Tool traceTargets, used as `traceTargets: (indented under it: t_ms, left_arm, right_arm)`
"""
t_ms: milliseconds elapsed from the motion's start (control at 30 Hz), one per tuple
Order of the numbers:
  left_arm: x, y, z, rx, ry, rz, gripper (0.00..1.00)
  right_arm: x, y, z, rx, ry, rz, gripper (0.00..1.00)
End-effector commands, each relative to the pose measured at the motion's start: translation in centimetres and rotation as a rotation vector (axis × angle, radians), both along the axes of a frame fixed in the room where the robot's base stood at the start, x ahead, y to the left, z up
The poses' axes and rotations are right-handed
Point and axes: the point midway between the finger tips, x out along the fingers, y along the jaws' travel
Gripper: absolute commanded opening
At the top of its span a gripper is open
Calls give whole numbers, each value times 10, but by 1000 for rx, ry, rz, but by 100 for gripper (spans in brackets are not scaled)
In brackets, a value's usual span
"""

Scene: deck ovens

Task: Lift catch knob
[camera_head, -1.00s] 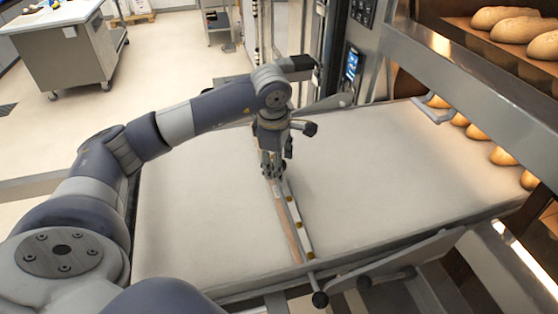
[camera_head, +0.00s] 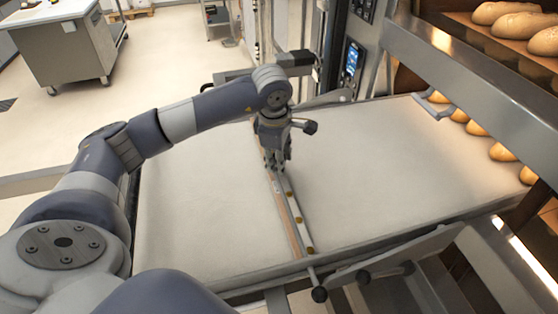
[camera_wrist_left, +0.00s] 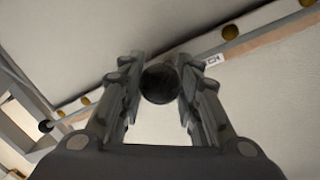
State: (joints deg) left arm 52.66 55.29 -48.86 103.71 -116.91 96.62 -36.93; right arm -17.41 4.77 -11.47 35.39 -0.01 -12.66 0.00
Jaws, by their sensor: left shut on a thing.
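My left gripper (camera_head: 274,168) comes down over the middle of the pale cloth-covered loader (camera_head: 390,160), at the far part of a narrow bar with brass dots (camera_head: 296,225). In the left wrist view, its two fingers (camera_wrist_left: 160,92) are closed on a round black knob (camera_wrist_left: 160,82). A small white label, partly hidden by a finger and ending in "CH" (camera_wrist_left: 212,60), sits beside the knob on the strip. In the head view the fingers hide the knob. My right gripper is not in view.
Oven decks with bread loaves (camera_head: 500,152) stand at the right, with a metal ledge (camera_head: 470,80) above the loader. A lever with black knobs (camera_head: 320,294) juts out at the loader's near edge. A grey cart (camera_head: 65,45) stands far left on open floor.

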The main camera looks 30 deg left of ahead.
Motion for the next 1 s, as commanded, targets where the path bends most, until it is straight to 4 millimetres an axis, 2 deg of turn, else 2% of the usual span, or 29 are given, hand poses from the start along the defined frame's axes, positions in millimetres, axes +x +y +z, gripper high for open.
traceTargets:
  t_ms: [100,300,333,400,433,767,867,1000]
  left_arm:
    - [1,0,11,0,-5,0,0]
    - [2,1,12,0,-7,1,0]
    - [2,1,13,0,-8,1,32]
    - [2,1,13,-1,-10,0,48]
    - [2,1,13,-1,-10,0,52]
    - [1,0,12,0,-5,1,52]
    - [0,0,19,0,-7,1,52]
    - [-4,-1,42,0,-10,-1,52]
  right_arm:
    - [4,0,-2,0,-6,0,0]
    - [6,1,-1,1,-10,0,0]
    - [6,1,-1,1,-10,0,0]
    - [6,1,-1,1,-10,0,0]
    - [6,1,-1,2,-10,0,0]
    - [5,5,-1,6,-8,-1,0]
    - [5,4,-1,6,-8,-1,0]
    - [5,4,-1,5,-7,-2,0]
